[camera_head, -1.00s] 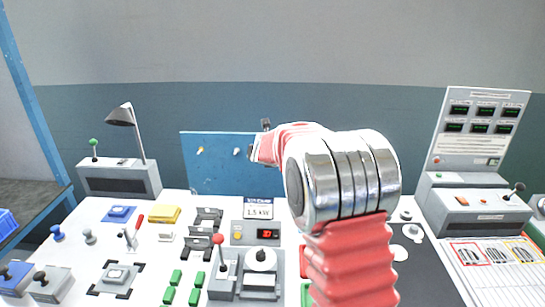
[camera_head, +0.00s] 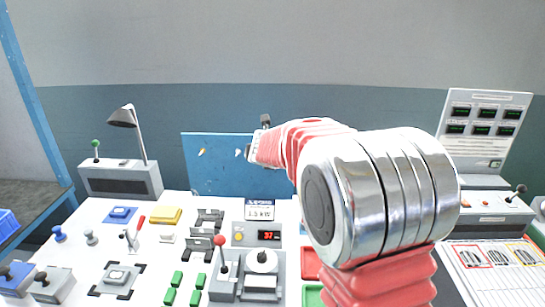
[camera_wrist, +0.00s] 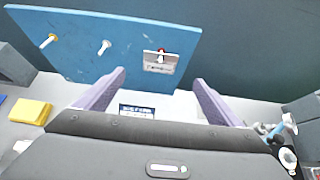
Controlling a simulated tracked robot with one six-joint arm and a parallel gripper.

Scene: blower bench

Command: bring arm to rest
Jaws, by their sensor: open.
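My gripper (camera_wrist: 160,93) is open in the wrist view, its two purple-grey fingers apart with nothing between them. It points over the bench toward the blue back panel (camera_wrist: 75,45). In the head view my red arm with its silver joint fills the right middle, and its far end lies in front of the blue panel (camera_head: 215,160). The fingers are too small to make out there.
A lamp (camera_head: 122,117) stands at the back left. A red-knobbed lever (camera_head: 220,241) and a red digital display (camera_head: 269,235) sit mid-bench. A meter board (camera_head: 487,125) stands at the right. My arm hides the bench's right middle.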

